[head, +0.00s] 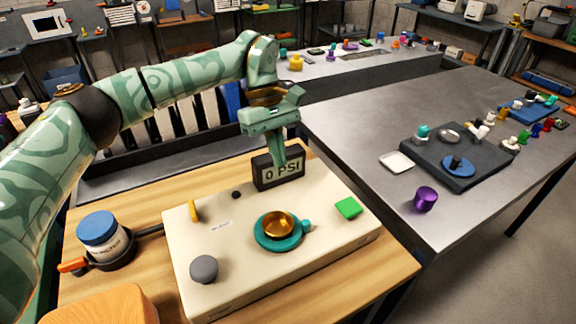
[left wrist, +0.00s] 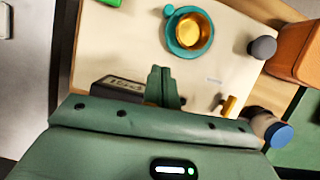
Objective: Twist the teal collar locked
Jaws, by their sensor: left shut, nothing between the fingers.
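The teal collar (head: 279,238) is a ring with a small side knob, set around a brass cup (head: 278,223) on the cream panel (head: 230,285). Its knob points right in the head view. In the left wrist view the collar (left wrist: 179,47) shows near the top, with its knob at upper left. My left gripper (head: 278,165) is shut and empty. It points down above the panel's back part, in front of the gauge in the head view and apart from the collar. The left wrist view shows its closed fingers (left wrist: 162,82). My right gripper is not in view.
A gauge reading 0 PSI (head: 278,170) stands at the panel's back edge. A green button (head: 347,208), grey knob (head: 204,269) and yellow lever (head: 193,211) surround the collar. A blue-lidded jar (head: 100,232) stands in a pan at left. A metal table (head: 340,120) lies right.

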